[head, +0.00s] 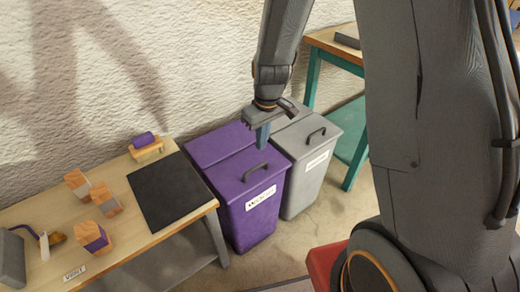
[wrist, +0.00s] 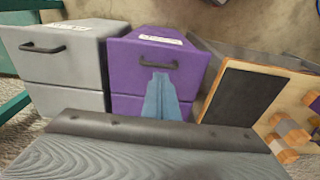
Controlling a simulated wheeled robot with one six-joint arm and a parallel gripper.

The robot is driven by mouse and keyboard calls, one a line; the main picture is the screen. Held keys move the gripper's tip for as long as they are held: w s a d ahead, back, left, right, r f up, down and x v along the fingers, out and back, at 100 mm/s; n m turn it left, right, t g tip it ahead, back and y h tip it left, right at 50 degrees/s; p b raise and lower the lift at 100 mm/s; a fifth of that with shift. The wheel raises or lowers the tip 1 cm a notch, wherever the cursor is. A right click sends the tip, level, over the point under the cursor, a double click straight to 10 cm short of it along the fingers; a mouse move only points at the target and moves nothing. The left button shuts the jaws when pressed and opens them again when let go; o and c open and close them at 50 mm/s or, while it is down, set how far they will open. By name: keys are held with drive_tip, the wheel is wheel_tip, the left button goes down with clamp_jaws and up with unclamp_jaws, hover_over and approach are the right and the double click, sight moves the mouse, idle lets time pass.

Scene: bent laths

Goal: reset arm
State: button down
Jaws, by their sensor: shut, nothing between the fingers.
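My gripper (head: 263,136) hangs from my arm above the purple bin in the head view, its blue fingers shut with nothing between them. In the wrist view the shut blue fingertips (wrist: 160,84) show in front of the purple bin, just below its dark handle. The purple bin (head: 236,196) has a closed lid, a dark handle and a white label; it also shows in the wrist view (wrist: 120,55). I cannot tell whether the fingers touch the bin.
A grey bin (head: 305,185) with a closed lid stands right of the purple one. A teal-legged table (head: 345,55) stands behind right.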

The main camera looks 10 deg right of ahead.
drive_tip(key=s+d+r+m, duration=0.2)
drive_tip(key=s+r, duration=0.3)
drive_tip(key=s, duration=0.4)
drive_tip(key=s+d+r+m+g, duration=0.1)
drive_tip(key=s+d+r+m, duration=0.2)
drive_tip(key=s, duration=0.6)
wheel_tip(320, 180, up, 3)
drive_tip(key=shift+s+f+h, duration=0.15)
drive_tip(key=shift+h, duration=0.25)
